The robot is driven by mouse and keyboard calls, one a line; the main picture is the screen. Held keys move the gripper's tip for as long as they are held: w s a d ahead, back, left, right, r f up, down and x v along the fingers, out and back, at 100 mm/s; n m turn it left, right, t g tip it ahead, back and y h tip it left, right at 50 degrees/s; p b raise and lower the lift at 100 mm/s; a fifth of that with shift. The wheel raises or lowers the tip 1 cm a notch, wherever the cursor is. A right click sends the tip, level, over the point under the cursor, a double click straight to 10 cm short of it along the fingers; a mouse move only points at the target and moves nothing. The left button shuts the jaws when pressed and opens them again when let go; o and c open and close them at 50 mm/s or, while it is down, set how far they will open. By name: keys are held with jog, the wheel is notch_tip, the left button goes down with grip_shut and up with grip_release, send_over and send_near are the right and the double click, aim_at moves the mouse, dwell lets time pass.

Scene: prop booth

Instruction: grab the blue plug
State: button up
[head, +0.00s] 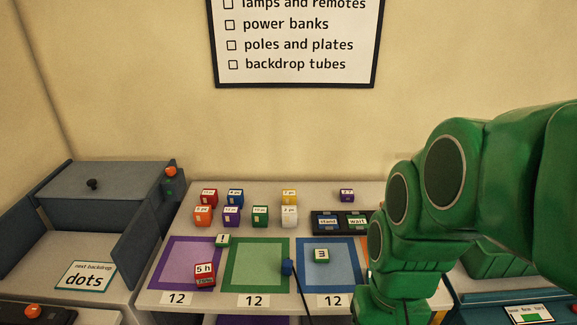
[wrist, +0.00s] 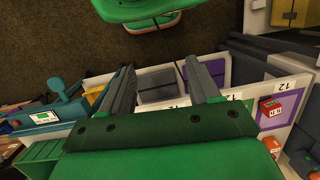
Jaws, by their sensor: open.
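The blue plug (head: 287,267) is a small dark blue piece in the head view. It lies on the white table between the green-framed square (head: 232,286) and the blue-framed square (head: 357,272). A thin dark cable runs from it toward the table's front edge. My gripper (wrist: 158,72) shows in the wrist view with its two grey fingers apart and nothing visible between them. In the head view my green arm comes in from the right, and my fingers cannot be made out there. I cannot make out the plug in the wrist view.
A red block (head: 205,275) stands on the purple square. Light-topped blocks (head: 223,240) (head: 322,255) stand near the green and blue squares. Several coloured blocks line the back, beside a dark two-part tray (head: 328,228). A grey lidded box (head: 100,190) is at left.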

jog(key=w+a+f+m+g+y, duration=0.25)
jog(key=w+a+f+y, duration=0.2)
jog(key=w+a, duration=0.55)
jog(key=m+t+y, duration=0.6)
jog(key=m+y, duration=0.2)
jog(key=m, duration=0.9)
send_near(286, 265)
jog(key=a+f, duration=0.3)
jog(key=shift+w+f, duration=0.25)
jog(key=shift+w, duration=0.1)
jog(key=shift+x, duration=1.35)
jog(key=shift+w+a+f, duration=0.1)
jog(key=shift+w+a, duration=0.1)
jog(key=shift+a, duration=0.4)
jog(key=shift+w+a+f, duration=0.1)
jog(key=shift+w+a, duration=0.1)
jog(key=shift+a, duration=0.4)
jog(key=shift+w+a+f, duration=0.1)
jog(key=shift+w+a, duration=0.1)
jog(key=shift+a, duration=0.4)
jog(key=shift+x, duration=0.75)
